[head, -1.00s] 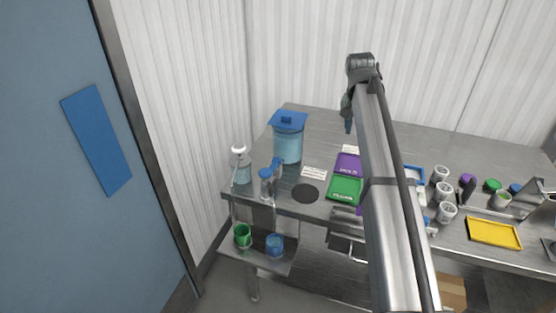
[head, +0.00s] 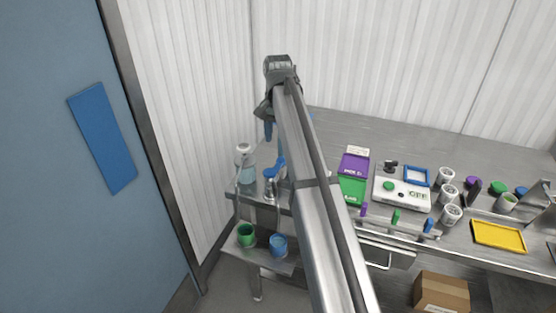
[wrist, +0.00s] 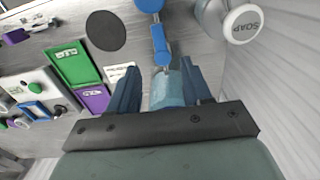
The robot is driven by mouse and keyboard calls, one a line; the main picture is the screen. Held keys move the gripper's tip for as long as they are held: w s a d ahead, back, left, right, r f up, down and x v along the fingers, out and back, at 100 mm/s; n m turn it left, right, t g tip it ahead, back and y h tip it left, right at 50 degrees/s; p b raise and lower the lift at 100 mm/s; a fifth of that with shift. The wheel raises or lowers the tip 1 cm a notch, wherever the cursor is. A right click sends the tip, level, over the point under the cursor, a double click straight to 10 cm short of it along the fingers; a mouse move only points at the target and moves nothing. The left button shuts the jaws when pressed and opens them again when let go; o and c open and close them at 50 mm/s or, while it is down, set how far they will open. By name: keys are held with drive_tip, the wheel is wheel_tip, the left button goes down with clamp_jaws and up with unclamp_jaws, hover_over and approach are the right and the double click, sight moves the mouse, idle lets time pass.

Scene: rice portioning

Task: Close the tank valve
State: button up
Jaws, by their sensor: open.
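The tank (wrist: 167,90), pale blue, shows in the wrist view between the two fingers of my gripper (wrist: 160,84). My gripper is open, one finger on each side of the tank; contact cannot be told. A blue lever (wrist: 160,45), apparently the valve handle, stands in front of the tank, just beyond the fingertips. In the head view my arm hides most of the tank, and my gripper (head: 268,128) is above it. A blue-topped metal fixture (head: 270,175) stands in front, near the table edge.
A soap bottle (wrist: 240,22) stands close beside the tank. A black disc (wrist: 105,31), a label card (wrist: 119,73), and green (wrist: 73,63) and purple (wrist: 96,98) trays lie on the other side. Green (head: 246,235) and blue (head: 278,244) cups stand on the low shelf.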

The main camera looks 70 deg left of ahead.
sight(278, 165)
wheel_tip(278, 165, down, 9)
drive_tip(key=shift+f, duration=0.2)
idle(0.4)
clamp_jaws()
